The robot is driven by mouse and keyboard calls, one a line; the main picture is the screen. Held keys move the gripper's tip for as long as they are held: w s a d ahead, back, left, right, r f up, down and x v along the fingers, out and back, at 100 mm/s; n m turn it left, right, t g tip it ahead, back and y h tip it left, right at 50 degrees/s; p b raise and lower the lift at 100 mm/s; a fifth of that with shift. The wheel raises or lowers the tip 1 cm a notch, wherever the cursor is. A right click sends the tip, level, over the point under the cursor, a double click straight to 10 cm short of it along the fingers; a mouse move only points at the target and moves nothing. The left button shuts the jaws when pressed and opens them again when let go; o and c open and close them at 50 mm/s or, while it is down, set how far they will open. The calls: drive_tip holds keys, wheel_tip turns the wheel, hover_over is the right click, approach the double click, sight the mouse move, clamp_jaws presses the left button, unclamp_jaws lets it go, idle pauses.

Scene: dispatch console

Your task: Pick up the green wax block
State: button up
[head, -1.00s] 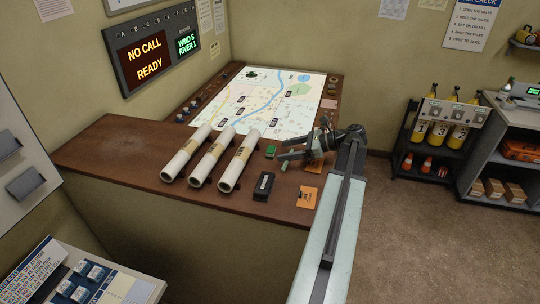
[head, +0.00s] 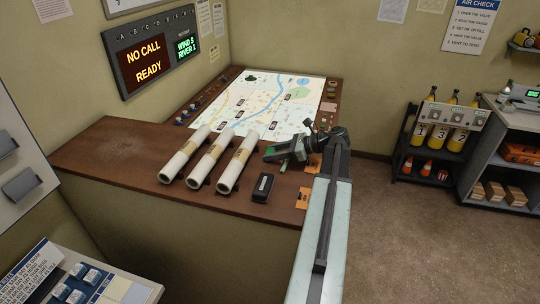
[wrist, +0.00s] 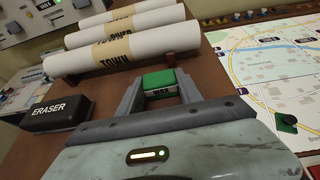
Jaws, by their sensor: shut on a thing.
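The green wax block (wrist: 157,80), with a white label reading WAX, sits between the two grey fingers of my gripper (wrist: 156,86) in the wrist view. The fingers are shut on it from both sides. I cannot tell whether the block touches the desk.
Several white paper rolls (head: 210,158) lie left of my gripper. A black eraser (head: 263,187) lies in front of it. A map (head: 270,97) lies behind. A small green patch (head: 284,166) shows beside my gripper. Orange cards (head: 305,198) lie to the right.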

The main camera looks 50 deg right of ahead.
sight(273, 150)
drive_tip(key=shift+r+p, duration=0.6)
wheel_tip(273, 150, up, 3)
drive_tip(key=p, duration=0.3)
drive_tip(key=shift+r, duration=0.2)
drive_tip(key=s+d, duration=0.2)
drive_tip(key=d, duration=0.2)
drive_tip(key=s+d, duration=0.2)
drive_tip(key=d, duration=0.3)
drive_tip(key=s+d, duration=0.3)
drive_tip(key=d, duration=0.2)
drive_tip(key=shift+s+d+r+p, duration=0.1)
drive_tip(key=shift+d+r+p, duration=0.1)
drive_tip(key=shift+p, duration=0.2)
